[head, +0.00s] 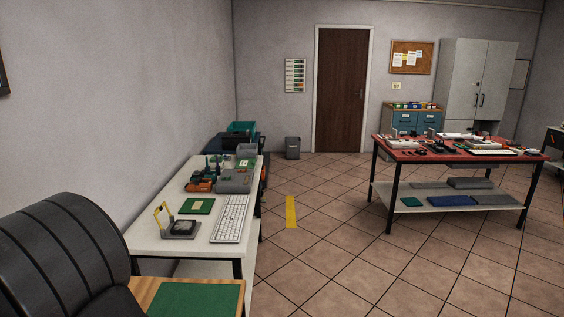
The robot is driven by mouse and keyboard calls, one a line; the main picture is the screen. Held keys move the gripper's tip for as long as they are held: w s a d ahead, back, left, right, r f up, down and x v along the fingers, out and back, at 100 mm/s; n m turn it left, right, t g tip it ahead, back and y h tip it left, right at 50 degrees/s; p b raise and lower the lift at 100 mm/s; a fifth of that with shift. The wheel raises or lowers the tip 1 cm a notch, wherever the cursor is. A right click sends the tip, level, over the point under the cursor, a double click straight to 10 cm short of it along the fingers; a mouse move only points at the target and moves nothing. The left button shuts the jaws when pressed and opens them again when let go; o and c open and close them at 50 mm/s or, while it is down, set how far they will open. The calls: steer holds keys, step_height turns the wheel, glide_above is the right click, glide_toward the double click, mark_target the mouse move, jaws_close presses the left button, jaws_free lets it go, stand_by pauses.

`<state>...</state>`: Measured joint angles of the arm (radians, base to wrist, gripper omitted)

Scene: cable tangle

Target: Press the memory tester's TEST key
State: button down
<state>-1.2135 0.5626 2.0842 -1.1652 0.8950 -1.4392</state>
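My gripper is not in view. I cannot tell for sure which device is the memory tester, and no TEST key can be made out at this size. A grey boxy device (235,181) stands on the white bench (150,242) at the left, behind a white keyboard (231,218). A small grey unit with a yellow arched part (181,229) sits near the bench's front. The red-topped table (398,156) at the right carries several small light and dark devices, too small to identify.
A green board (197,206) and orange-and-green items (199,184) lie on the white bench. A wooden surface with a green mat (200,300) is in the near foreground. Tiled floor (330,240) with a yellow strip (291,212) is clear between bench and red table. A dark bin (292,148) stands by the door.

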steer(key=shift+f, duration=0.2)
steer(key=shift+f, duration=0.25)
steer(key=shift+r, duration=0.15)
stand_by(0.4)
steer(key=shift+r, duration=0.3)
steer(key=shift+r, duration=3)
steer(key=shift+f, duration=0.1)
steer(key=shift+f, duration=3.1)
